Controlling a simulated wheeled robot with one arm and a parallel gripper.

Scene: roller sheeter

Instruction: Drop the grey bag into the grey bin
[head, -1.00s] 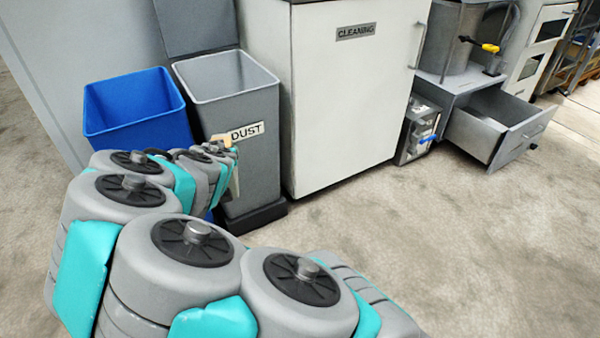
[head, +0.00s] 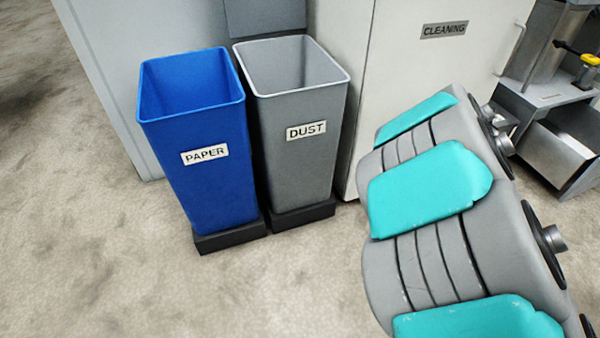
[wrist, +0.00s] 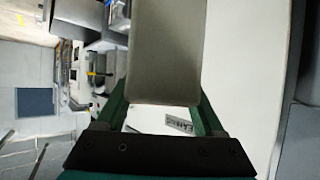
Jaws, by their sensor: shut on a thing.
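The grey bin (head: 300,165) with the "DUST" label stands upright in the head view, beside the blue bin. The part of its inside that shows looks empty, but its floor is hidden. My gripper (wrist: 163,95) shows in the wrist view with its green fingers on either side of a plain grey-beige thing, the grey bag (wrist: 165,50), and is shut on it. The bag covers the fingertips. Gripper and bag are out of the head view, so their distance from the bin cannot be told.
The blue "PAPER" bin (head: 195,135) touches or nearly touches the grey bin's left side. A white "CLEANING" cabinet (head: 385,60) stands right of the bins. An open grey drawer (head: 560,150) juts out at the far right. The floor in front and left is clear.

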